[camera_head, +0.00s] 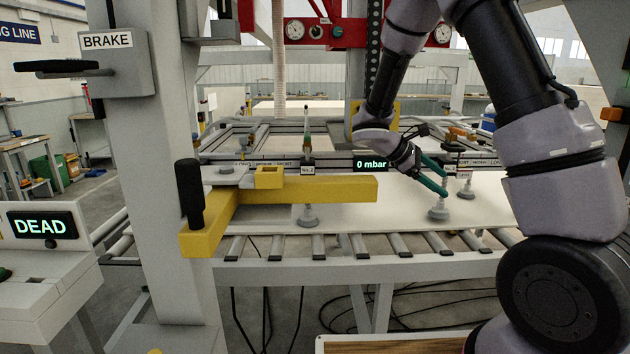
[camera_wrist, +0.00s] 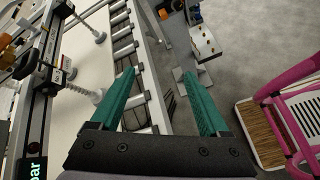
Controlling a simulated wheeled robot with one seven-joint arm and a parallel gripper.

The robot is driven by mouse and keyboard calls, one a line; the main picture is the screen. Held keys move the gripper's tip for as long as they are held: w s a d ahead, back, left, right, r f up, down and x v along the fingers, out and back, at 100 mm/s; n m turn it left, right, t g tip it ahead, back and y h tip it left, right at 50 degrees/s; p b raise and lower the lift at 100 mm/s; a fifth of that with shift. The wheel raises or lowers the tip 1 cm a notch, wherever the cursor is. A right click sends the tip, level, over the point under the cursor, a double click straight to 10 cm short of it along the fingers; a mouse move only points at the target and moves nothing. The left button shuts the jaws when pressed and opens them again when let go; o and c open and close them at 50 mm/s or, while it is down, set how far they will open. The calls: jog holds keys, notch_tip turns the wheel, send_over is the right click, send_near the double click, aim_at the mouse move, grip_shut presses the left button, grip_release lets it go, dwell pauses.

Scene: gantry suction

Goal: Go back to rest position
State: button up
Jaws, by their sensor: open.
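My gripper (camera_head: 438,176) is at the right of centre in the head view, reaching out over the white panel on the roller conveyor. Its two green fingers show in the wrist view (camera_wrist: 160,98), spread apart with nothing between them. In the head view the fingers appear close to a grey suction cup (camera_head: 438,208); I cannot tell whether they touch it. My arm comes in from the right and is bent down toward the panel.
The white panel (camera_head: 375,216) lies on the rollers (camera_head: 358,245). A yellow arm (camera_head: 310,190) with a black handle (camera_head: 190,193) juts out at left. Displays read "0 mbar" (camera_head: 370,164) and "DEAD" (camera_head: 40,225). A pink-framed item (camera_wrist: 290,105) stands on the floor.

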jog(key=s+a+r+m+t+y, duration=0.3)
jog(key=s+r+m+y, duration=0.3)
jog(key=s+r+m, duration=0.2)
jog(key=s+a+r+m+t+y, duration=0.3)
jog(key=s+r+m+y, duration=0.4)
jog(key=s+r, duration=0.4)
jog(key=shift+s+a+m+t, duration=0.4)
jog(key=shift+s+a+m, duration=0.15)
jog(key=shift+s+m, duration=0.35)
